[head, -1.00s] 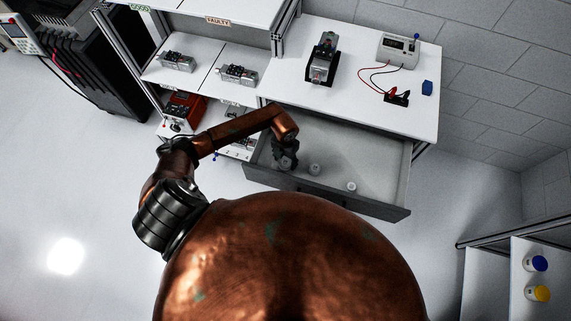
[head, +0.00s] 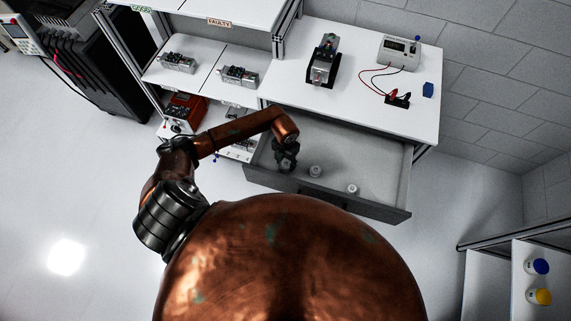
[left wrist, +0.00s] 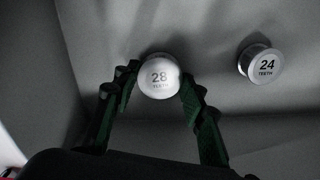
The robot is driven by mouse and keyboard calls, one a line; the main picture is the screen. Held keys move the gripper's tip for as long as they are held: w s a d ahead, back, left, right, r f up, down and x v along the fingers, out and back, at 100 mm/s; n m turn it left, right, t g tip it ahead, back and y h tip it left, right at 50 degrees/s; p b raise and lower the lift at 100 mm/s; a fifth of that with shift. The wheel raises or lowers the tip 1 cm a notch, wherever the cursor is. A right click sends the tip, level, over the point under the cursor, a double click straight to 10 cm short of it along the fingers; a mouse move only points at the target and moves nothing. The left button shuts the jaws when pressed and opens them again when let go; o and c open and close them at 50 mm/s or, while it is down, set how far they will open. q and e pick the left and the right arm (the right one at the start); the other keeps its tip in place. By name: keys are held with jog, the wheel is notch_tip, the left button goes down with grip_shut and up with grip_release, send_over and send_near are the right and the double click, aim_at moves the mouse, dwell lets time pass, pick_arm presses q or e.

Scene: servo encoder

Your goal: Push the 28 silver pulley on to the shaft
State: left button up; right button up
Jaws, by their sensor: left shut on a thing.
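The silver pulley marked "28 TEETH" (left wrist: 159,78) is between the fingers of my left gripper in the left wrist view, its labelled face toward the camera. My left gripper (head: 286,164) is down in the open drawer and shut on this pulley; in the head view the gripper hides most of it. A servo unit in a black cradle (head: 322,62) stands on the white tabletop; its shaft is too small to make out. My right gripper is not in view.
A "24 TEETH" pulley (left wrist: 261,64) lies right of the gripper in the drawer (head: 385,195). Another small silver piece (head: 352,188) lies farther right.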

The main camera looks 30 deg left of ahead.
aim_at(286, 164)
pick_arm(q)
jog(key=c, duration=0.4)
jog(key=shift+r, duration=0.25)
notch_tip(286, 164, up, 4)
jog(key=p, duration=0.3)
jog(key=shift+r+p, duration=1.1)
jog(key=shift+r, duration=0.2)
jog(key=shift+f, duration=0.1)
